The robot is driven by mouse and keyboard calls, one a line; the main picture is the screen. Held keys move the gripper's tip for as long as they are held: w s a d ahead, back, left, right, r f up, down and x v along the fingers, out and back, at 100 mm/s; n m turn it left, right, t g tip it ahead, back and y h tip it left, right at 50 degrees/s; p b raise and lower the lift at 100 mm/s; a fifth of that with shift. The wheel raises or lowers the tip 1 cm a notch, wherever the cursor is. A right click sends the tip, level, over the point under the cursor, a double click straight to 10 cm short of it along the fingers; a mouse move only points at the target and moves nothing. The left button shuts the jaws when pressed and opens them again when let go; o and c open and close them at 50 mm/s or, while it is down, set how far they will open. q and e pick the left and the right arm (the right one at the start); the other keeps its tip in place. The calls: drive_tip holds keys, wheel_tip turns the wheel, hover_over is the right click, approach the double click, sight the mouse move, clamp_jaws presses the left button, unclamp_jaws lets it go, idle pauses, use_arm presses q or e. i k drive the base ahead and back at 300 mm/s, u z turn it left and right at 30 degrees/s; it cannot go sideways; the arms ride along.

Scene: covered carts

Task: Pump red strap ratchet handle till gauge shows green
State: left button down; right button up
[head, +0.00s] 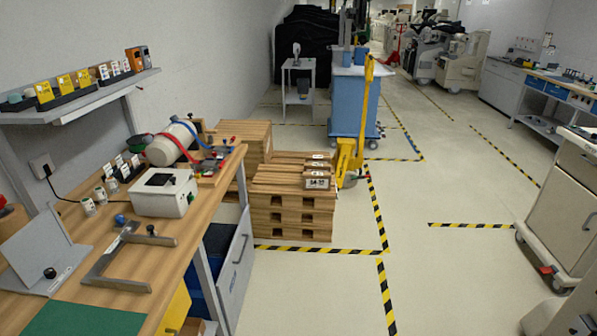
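A red strap (181,147) runs over a white cylinder (161,151) at the far end of the wooden workbench (205,215) on the left. A blue strap (188,128) crosses the same cylinder beside it. Small red and blue parts lie by the straps' right ends on a wooden base; the red ratchet handle (209,164) seems to be among them, too small to tell its position. I cannot make out a gauge or its reading. Neither of my grippers is in view.
A white box device (165,192) stands in front of the cylinder on the bench. A grey metal frame (122,262) and green mat (82,320) lie nearer. Stacked wooden pallets (291,205) stand beyond the bench. The taped floor (330,285) right of it is clear.

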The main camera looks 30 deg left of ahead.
sight(207, 163)
drive_tip(key=u, duration=0.45)
drive_tip(key=i, duration=1.55)
drive_tip(key=u, duration=1.8)
drive_tip(key=i, duration=0.9)
drive_tip(key=u, duration=1.15)
